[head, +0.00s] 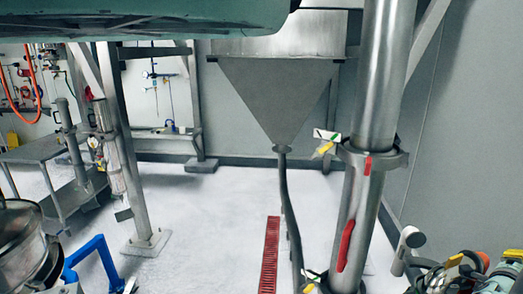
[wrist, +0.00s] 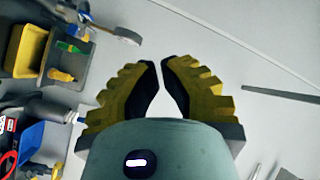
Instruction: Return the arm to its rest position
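My gripper (wrist: 159,64) shows in the wrist view as two yellow ridged fingers with dark inner pads on a teal body. Its fingertips come nearly together, with only a thin gap between them, and nothing is held. A pale wall fills the view beyond the tips, and I see nothing touching them. In the head view, a teal part of my arm crosses the top left edge; the gripper itself is not visible there.
A steel hopper (head: 272,95) hangs at the centre back. A thick steel column (head: 374,90) stands right of it. A blue-handled vessel (head: 22,240) is at lower left, a steel cart (head: 36,150) behind it. A red floor grate (head: 270,255) lies mid-floor.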

